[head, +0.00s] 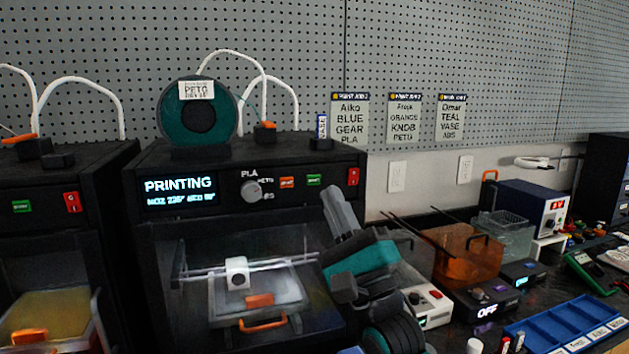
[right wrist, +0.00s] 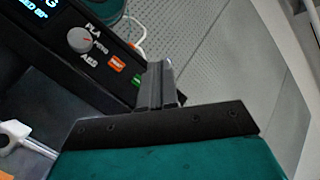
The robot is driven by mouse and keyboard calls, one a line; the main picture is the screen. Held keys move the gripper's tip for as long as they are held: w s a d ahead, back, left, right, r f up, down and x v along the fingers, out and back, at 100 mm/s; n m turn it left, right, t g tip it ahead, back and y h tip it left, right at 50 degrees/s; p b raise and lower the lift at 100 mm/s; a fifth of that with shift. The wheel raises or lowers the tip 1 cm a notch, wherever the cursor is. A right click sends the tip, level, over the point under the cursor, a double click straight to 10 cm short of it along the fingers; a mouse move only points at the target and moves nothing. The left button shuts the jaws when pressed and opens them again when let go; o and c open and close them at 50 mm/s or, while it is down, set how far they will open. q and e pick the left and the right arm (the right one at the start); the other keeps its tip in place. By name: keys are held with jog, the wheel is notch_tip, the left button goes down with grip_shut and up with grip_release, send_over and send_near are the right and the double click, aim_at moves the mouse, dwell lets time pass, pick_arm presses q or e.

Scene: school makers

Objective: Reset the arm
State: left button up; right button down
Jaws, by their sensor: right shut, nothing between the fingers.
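My right gripper (head: 334,197) is raised in front of the right side of the 3D printer (head: 160,235), fingers pointing up. Its fingers are together with nothing between them. In the right wrist view the shut fingers (right wrist: 160,80) stand before the printer's control panel (right wrist: 62,45), near its orange and green buttons. I cannot tell whether they touch the panel. My left gripper is in neither view. The printer's screen (head: 180,191) reads PRINTING, and an orange part (head: 260,300) shows on its bed.
A second printer (head: 60,190) stands at the left. A teal spool (head: 200,115) sits on top of the middle printer. Right of my arm are an orange tank (head: 465,255), a black box marked OFF (head: 487,298) and a blue tray (head: 565,332). A pegboard wall (head: 420,50) is behind.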

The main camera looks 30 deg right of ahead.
dwell(0.3)
jog(key=s+a+f+n+g+y, duration=0.1)
jog(key=a+f+n+g, duration=0.2)
jog(key=f+n+g, duration=0.5)
jog(key=a+f+n+g+y, duration=0.1)
jog(key=a+f+n+g, duration=0.3)
jog(key=f, duration=0.9)
jog(key=s+f+n+g, duration=0.1)
jog(key=s+f+n, duration=0.1)
jog(key=s+f, duration=0.1)
jog(key=s+f+n+g, duration=0.2)
jog(key=s+f+n, duration=0.1)
jog(key=s+f+n+g, duration=0.2)
jog(key=f, duration=0.1)
jog(key=shift+s+a+f, duration=0.35)
jog(key=shift+s, duration=0.05)
jog(key=s+a+f+n+g, duration=0.1)
jog(key=s+f+n+g, duration=0.25)
jog(key=s, duration=0.25)
jog(key=s+f+n+g, duration=0.2)
jog(key=s+n+g, duration=0.15)
jog(key=s, duration=0.25)
jog(key=w+a+f+t+y, duration=0.1)
jog(key=w+a+f+t, duration=0.2)
jog(key=w+f+t, duration=0.4)
jog(key=shift+f+n+t, duration=0.4)
jog(key=shift+f, duration=0.7)
jog(key=shift+w, duration=0.1)
